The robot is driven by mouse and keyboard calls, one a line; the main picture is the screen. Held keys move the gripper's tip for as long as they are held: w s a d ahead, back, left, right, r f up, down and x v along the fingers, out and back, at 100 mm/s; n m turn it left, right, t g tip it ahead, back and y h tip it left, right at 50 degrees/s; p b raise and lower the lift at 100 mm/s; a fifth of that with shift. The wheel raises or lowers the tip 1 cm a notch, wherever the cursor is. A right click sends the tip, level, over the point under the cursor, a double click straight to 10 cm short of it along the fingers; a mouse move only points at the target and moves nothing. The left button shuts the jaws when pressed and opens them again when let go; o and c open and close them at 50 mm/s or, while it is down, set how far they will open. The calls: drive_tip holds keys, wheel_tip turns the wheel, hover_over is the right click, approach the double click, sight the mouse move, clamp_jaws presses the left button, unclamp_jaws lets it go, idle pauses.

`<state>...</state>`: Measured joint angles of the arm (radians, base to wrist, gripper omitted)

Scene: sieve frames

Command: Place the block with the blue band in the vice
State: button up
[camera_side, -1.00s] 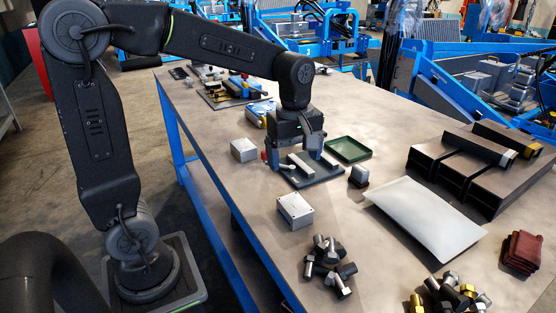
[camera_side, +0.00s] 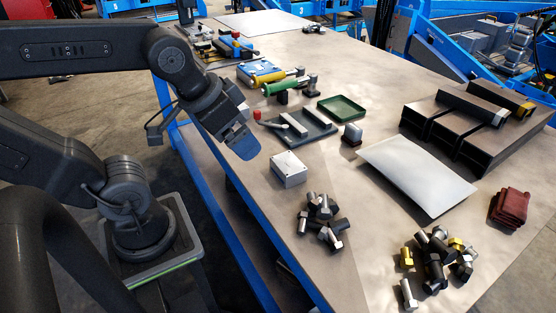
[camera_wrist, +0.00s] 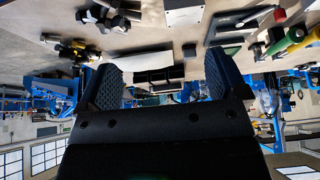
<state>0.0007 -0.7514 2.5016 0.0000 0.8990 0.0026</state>
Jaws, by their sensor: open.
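The vice (camera_side: 322,131), a dark base plate with pale bar jaws and a red-tipped handle, sits mid-table. Nothing clearly stands between its jaws. A small block with a pale top and dark lower part (camera_side: 352,134) stands just right of it. I cannot make out a blue band on any block. My gripper (camera_side: 243,143) is tilted near the table's left edge, left of the vice and apart from it. Its fingers, also in the wrist view (camera_wrist: 163,78), are spread with nothing between them.
A grey metal box (camera_side: 288,170) sits in front of the vice, near my gripper. A green tray (camera_side: 341,106) is behind it. Bolts (camera_side: 322,220), a pale sheet (camera_side: 415,176), dark channels (camera_side: 470,125) and red cloths (camera_side: 510,207) occupy the right and front.

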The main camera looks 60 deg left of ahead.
drive_tip(key=shift+w, duration=0.1)
drive_tip(key=m+g, duration=0.6)
drive_tip(key=m, duration=1.2)
hover_over(289, 162)
drive_tip(key=d, duration=0.1)
wheel_tip(289, 162, down, 10)
drive_tip(key=shift+f, duration=0.1)
drive_tip(key=shift+a+f, duration=0.25)
drive_tip(key=shift+f, duration=1.1)
drive_tip(key=shift+a+f, duration=0.2)
drive_tip(key=shift+f, duration=1.15)
drive_tip(key=shift+r, duration=0.1)
drive_tip(key=c, duration=1.4)
